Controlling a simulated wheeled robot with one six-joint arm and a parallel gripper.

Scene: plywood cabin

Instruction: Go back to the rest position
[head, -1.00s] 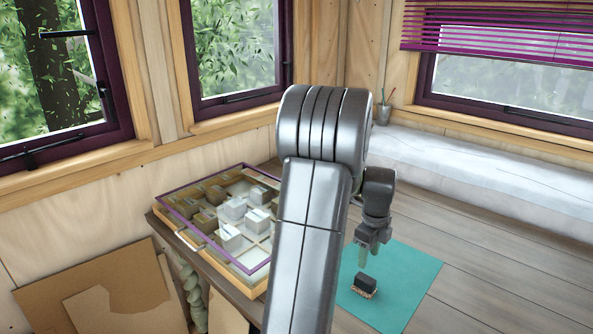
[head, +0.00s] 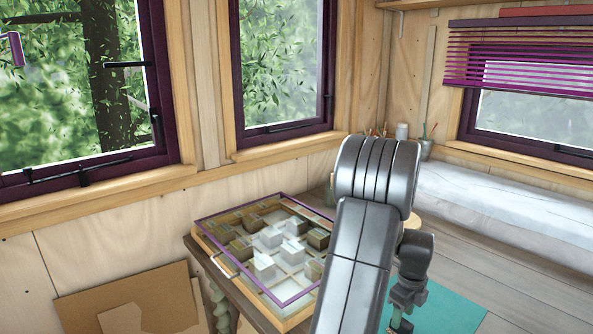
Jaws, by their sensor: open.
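My gripper (head: 402,324) is at the lower right of the head view, at the end of my grey arm. It hangs down over the teal mat (head: 452,312) and its fingertips are near the bottom edge of the picture. It is open, and I see nothing held in it. The small dark block that lay on the mat is not visible now.
A wooden compartment tray with a purple rim (head: 205,219) holds several brown and white blocks on the table to the left of my arm. Cardboard (head: 140,300) leans at lower left. A cup (head: 425,149) stands behind.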

